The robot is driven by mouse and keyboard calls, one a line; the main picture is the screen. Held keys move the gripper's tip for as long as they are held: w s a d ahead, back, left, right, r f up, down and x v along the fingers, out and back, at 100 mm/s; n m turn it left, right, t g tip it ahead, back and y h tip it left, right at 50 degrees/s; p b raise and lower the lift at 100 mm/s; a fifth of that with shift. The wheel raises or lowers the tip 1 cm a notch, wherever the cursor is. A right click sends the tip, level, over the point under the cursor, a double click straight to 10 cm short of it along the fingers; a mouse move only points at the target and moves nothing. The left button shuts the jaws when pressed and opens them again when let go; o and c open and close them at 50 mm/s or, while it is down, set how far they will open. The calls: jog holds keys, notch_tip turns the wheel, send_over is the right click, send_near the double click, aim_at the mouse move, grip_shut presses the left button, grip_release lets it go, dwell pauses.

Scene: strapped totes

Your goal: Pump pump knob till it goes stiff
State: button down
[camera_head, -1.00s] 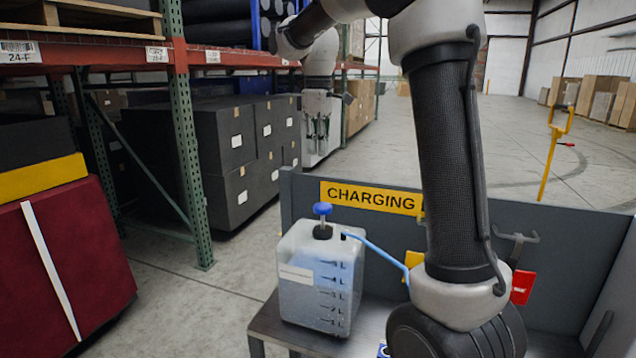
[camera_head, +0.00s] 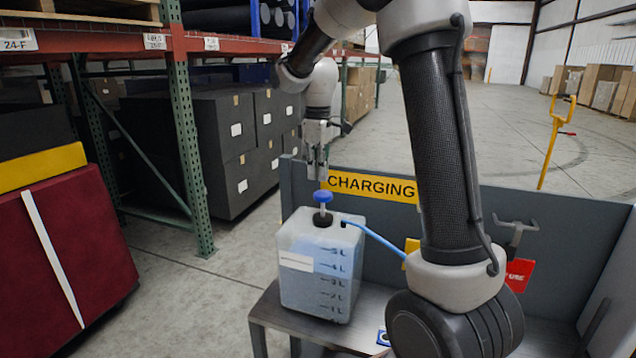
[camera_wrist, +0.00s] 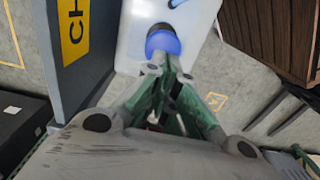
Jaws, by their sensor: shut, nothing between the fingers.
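The blue pump knob (camera_head: 322,196) stands on a short stem above the dark cap of a translucent jug (camera_head: 300,240) with litre marks. The knob also shows in the wrist view (camera_wrist: 163,42), just past my fingertips. My gripper (camera_head: 316,172) points down, a little above the knob in the head view. In the wrist view my gripper (camera_wrist: 166,72) has its fingers drawn together with nothing held between them. The fingertips overlap the knob's near edge in that view, and I cannot tell whether they touch it. A blue hose (camera_head: 378,238) runs from the jug's top to the right.
The jug stands on a metal bench (camera_head: 275,318). A grey panel with a yellow CHARGING sign (camera_head: 371,187) rises close behind it. Racks with dark boxes (camera_head: 215,140) stand left. A red tag (camera_head: 519,274) hangs at right.

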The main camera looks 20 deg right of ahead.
aim_at(318, 191)
jog(key=shift+f, duration=1.6)
jog(key=shift+f, duration=2.35)
jog(key=shift+s, duration=0.1)
jog(key=shift+r, duration=0.1)
notch_tip(318, 191, up, 12)
jog(key=shift+d, duration=0.1)
